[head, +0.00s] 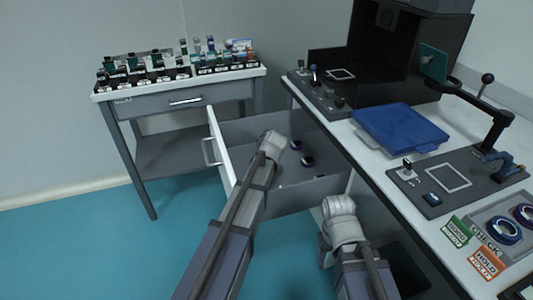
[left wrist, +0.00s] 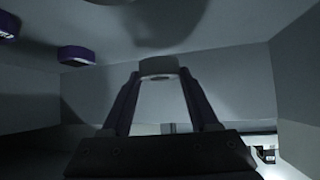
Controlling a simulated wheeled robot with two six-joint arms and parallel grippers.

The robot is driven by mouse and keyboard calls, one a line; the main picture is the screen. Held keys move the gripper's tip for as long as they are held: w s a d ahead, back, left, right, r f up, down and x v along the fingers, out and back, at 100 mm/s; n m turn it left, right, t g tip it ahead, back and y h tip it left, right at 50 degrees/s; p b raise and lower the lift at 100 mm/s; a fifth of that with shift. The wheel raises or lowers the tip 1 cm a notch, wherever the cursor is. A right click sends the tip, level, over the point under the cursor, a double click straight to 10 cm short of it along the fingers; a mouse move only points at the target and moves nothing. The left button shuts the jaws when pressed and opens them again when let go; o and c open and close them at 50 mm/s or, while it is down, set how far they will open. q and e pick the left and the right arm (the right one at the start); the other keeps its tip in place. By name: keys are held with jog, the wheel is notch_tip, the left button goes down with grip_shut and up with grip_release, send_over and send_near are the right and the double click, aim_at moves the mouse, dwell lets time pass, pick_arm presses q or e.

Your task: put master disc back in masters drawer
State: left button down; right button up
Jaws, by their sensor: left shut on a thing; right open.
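The masters drawer (head: 226,150) is pulled open under the right-hand table. Two small dark discs (head: 308,161) lie inside it, and purple-sided discs (left wrist: 76,55) also show in the left wrist view. My left arm reaches over the open drawer; its gripper tips are hidden in the head view.
The right-hand table carries a blue lidded box (head: 400,128), a dark machine (head: 405,50), a grey plate (head: 447,178), a tray with ring-shaped discs (head: 504,230) and CHECK and HOLD cards. A back table (head: 170,97) holds racks of small items. Teal floor is clear at left.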

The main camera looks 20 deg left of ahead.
pick_arm(q)
notch_tip(320, 180, down, 4)
jog(key=b, duration=0.3)
jog(key=shift+r, duration=0.2)
jog(key=shift+c, duration=0.7)
grip_release()
jog(key=shift+s+r, duration=0.1)
jog(key=shift+r, duration=0.05)
jog(key=p+v, duration=0.7)
jog(key=v, duration=0.4)
jog(key=shift+s+d+r, duration=0.1)
jog(key=shift+s+r, duration=0.1)
jog(key=shift+s, duration=0.1)
